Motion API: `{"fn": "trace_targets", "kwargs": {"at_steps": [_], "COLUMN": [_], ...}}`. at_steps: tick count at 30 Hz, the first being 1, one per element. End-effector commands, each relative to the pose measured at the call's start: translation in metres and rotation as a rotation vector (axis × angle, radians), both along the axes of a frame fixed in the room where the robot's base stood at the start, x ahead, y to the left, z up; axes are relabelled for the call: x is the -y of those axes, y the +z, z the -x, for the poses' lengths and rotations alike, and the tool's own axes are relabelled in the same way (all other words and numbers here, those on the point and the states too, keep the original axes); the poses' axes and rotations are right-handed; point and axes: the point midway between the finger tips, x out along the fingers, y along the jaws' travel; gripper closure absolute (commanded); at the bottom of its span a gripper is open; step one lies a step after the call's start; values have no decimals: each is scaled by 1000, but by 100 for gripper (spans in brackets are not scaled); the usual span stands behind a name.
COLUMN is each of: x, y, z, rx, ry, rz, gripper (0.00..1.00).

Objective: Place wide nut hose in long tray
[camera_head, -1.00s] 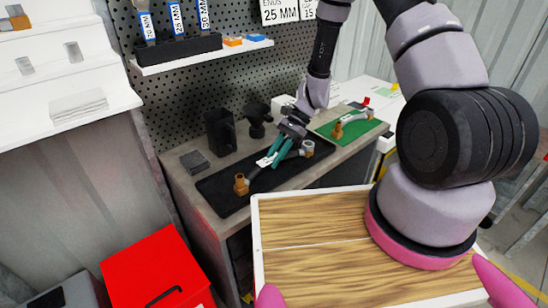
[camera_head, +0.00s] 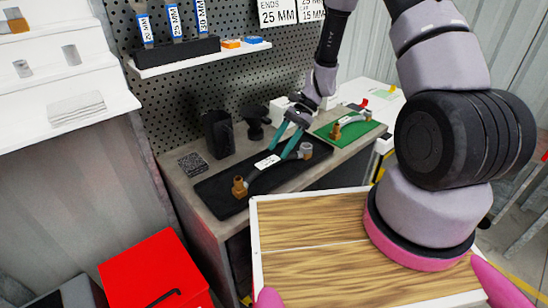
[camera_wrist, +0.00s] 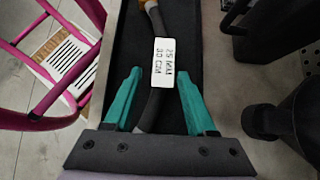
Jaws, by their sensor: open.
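A dark hose (camera_head: 264,175) with a brass fitting (camera_head: 238,186) at its left end and a grey nut (camera_head: 305,150) at its right end lies in the long black tray (camera_head: 222,205). It has a white label (camera_head: 267,162), which in the wrist view (camera_wrist: 165,66) reads 25 MM, 30 CM. My gripper (camera_head: 283,155) is open just above the hose, its teal fingers apart on either side of it.
A black cup (camera_head: 217,132), a black funnel-like part (camera_head: 256,118) and a speckled block (camera_head: 193,163) stand behind the tray. A perforated wall rises behind the bench.

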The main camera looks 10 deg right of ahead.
Motion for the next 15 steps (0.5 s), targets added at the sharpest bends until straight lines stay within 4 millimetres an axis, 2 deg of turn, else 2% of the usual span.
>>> {"fn": "trace_targets", "kwargs": {"at_steps": [6, 15], "x": [27, 42], "y": [32, 50], "z": [-18, -28], "rx": [2, -1], "ry": [-2, 0], "rz": [1, 1], "gripper": [43, 43]}}
